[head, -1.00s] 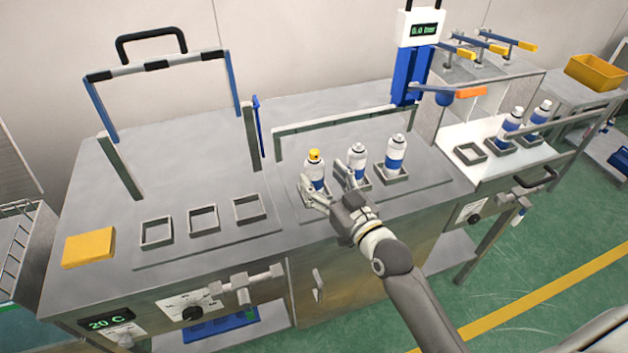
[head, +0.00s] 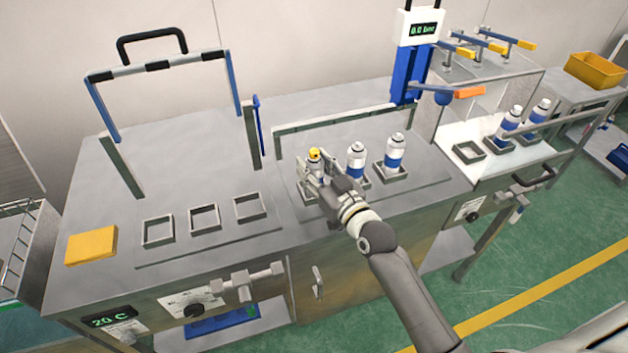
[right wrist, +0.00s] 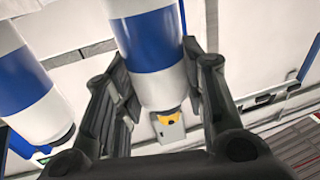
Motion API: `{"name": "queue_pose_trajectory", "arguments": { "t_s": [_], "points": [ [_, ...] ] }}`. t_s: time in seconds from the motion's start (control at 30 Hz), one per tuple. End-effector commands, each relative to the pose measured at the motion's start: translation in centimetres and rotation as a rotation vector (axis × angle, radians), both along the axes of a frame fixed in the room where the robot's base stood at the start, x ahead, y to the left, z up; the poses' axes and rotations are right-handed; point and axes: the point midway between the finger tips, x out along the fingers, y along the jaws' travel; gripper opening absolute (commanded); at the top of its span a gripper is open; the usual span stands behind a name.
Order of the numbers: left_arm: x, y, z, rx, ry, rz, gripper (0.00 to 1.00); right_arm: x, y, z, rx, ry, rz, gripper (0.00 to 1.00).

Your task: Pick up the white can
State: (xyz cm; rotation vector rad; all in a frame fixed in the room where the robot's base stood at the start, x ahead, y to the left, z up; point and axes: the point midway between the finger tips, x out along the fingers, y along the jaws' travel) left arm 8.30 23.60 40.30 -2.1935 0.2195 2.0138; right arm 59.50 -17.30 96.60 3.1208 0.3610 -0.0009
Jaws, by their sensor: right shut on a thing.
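The white can (head: 314,170) with a blue band and a yellow top stands at the left of a row of three cans on the bench. My right gripper (head: 322,183) is shut around its body and hides its lower part in the head view. I cannot tell whether its base is still in its holder. In the right wrist view the can (right wrist: 152,58) runs between the two dark fingers (right wrist: 163,85). My left gripper is not in view.
A middle can (head: 356,163) and a right can (head: 394,153) stand close by in square holders. Empty square holders (head: 204,219) are to the left, near a yellow block (head: 92,246). A low bar frame (head: 345,117) stands behind the row.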

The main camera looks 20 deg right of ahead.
Motion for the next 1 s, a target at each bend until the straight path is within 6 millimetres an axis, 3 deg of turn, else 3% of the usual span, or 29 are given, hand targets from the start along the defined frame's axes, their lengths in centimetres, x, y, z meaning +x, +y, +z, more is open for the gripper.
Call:
{"name": "queue_pose_trajectory", "arguments": {
  "t_s": [0.1,0.53,0.73,1.0],
  "points": [
    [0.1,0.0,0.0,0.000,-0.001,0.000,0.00,0.0,0.0,0.0,0.000,0.000,0.000,0.00],
    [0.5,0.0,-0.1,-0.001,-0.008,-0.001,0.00,0.0,0.0,0.9,0.001,-0.004,0.000,0.00],
    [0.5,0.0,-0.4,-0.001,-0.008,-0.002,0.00,0.1,0.0,3.4,0.001,-0.009,-0.001,0.00],
    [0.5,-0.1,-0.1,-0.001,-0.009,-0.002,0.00,-3.5,1.0,7.6,0.002,-0.006,-0.001,0.00]
  ]
}}
